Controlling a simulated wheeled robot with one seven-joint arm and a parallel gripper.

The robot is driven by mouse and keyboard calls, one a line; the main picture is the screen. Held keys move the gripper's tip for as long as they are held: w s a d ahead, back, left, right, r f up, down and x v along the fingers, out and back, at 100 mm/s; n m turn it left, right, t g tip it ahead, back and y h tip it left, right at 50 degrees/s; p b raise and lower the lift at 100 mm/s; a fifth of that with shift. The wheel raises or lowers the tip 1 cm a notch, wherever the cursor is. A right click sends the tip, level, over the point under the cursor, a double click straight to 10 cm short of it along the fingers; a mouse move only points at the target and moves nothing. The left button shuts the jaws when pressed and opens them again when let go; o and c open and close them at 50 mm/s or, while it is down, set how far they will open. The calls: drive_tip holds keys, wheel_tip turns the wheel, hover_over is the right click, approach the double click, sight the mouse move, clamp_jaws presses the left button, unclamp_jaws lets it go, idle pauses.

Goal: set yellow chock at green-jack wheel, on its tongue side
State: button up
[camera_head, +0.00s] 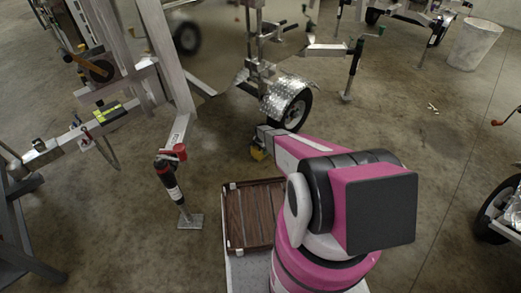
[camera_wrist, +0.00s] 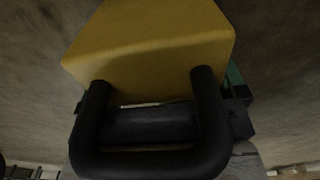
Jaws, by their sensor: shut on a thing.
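The yellow chock (camera_head: 257,153) is at my gripper (camera_head: 262,142), near the floor in the head view, close in front of the wheel. In the wrist view the yellow chock (camera_wrist: 150,45) fills the upper middle, with its black U-shaped handle (camera_wrist: 150,162) nearest the camera. My gripper is shut on the chock at this handle. The wheel (camera_head: 298,110), under a silver tread-plate fender (camera_head: 284,90), is apart from the chock. The jack with a green top (camera_head: 357,55) stands behind and right of this wheel. Whether the chock touches the floor cannot be told.
A red-topped jack (camera_head: 172,180) stands on the floor at left, on another trailer's tongue (camera_head: 85,130). A slatted brown tray (camera_head: 252,215) is beside my arm. Another wheel (camera_head: 500,208) is at the right edge. A pale bin (camera_head: 473,44) stands far back.

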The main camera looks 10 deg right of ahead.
drive_tip(key=o, duration=1.1)
drive_tip(key=shift+r, duration=0.55)
wheel_tip(320, 180, up, 11)
drive_tip(key=shift+s+f, duration=0.1)
drive_tip(key=s+r+n, duration=1)
drive_tip(key=s+r, duration=2.7)
drive_tip(key=r, duration=0.2)
drive_tip(key=shift+r+n, duration=0.15)
drive_tip(key=shift+n, duration=0.25)
